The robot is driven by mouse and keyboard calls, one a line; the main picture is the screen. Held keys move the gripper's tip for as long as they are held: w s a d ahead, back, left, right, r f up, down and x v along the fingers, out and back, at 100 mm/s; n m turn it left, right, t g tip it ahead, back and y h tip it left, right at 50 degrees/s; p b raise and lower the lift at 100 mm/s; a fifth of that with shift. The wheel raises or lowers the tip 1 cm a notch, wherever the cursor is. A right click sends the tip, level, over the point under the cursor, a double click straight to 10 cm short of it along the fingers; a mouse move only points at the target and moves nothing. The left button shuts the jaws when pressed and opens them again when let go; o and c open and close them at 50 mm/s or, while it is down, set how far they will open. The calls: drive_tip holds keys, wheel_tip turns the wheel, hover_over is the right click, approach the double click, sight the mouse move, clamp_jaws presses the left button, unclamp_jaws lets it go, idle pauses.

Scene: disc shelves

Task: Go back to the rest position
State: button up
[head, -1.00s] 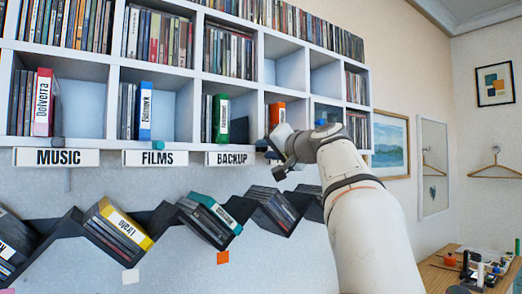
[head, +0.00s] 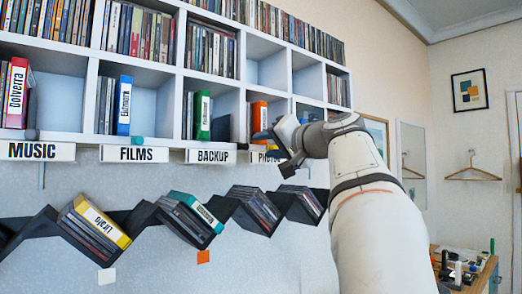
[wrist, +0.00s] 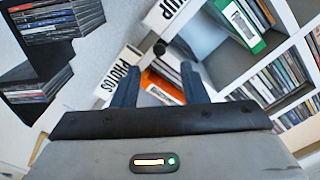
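My gripper (wrist: 158,92) shows in the wrist view with its two dark fingers spread apart and nothing held between them. In the head view my gripper (head: 277,146) is in front of the shelf, by the partly hidden PHOTOS label (head: 263,157). The orange case (head: 259,117) stands in the compartment above that label, just behind the gripper. It also shows in the wrist view (wrist: 160,86) beyond the fingers. The green case (head: 203,115) stands in the BACKUP compartment, apart from the gripper.
The white wall shelf (head: 160,73) holds rows of discs. A blue case (head: 124,106) and a red-and-white case (head: 17,93) stand to the left. Below, a black zigzag rack (head: 145,217) holds tilted cases, including yellow (head: 95,222) and teal (head: 195,210) ones. A cluttered wooden desk (head: 480,281) is at lower right.

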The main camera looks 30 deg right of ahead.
idle(0.5)
drive_tip(key=s+a+f+n+g+p, duration=0.1)
drive_tip(key=a+f+g, duration=0.4)
drive_tip(key=f, duration=0.8)
drive_tip(key=s+a+f+g, duration=0.1)
drive_tip(key=a+f+g, duration=0.2)
drive_tip(key=a+f, duration=0.7)
drive_tip(key=s+a+f+n+g+h, duration=0.1)
drive_tip(key=s+f+n+g, duration=0.1)
drive_tip(key=s+f, duration=0.4)
drive_tip(key=s+a+f+n+g+h, duration=0.1)
drive_tip(key=s+f+n+g, duration=0.1)
drive_tip(key=s+f, duration=0.5)
drive_tip(key=s+a+f+n+g+h, duration=0.1)
drive_tip(key=s+f+g, duration=0.2)
drive_tip(key=f, duration=1.3)
drive_tip(key=s+p, duration=0.1)
drive_tip(key=s, duration=0.2)
drive_tip(key=shift+s+a+f+n, duration=0.15)
drive_tip(key=shift+f+n, duration=0.15)
drive_tip(key=shift+n, duration=0.1)
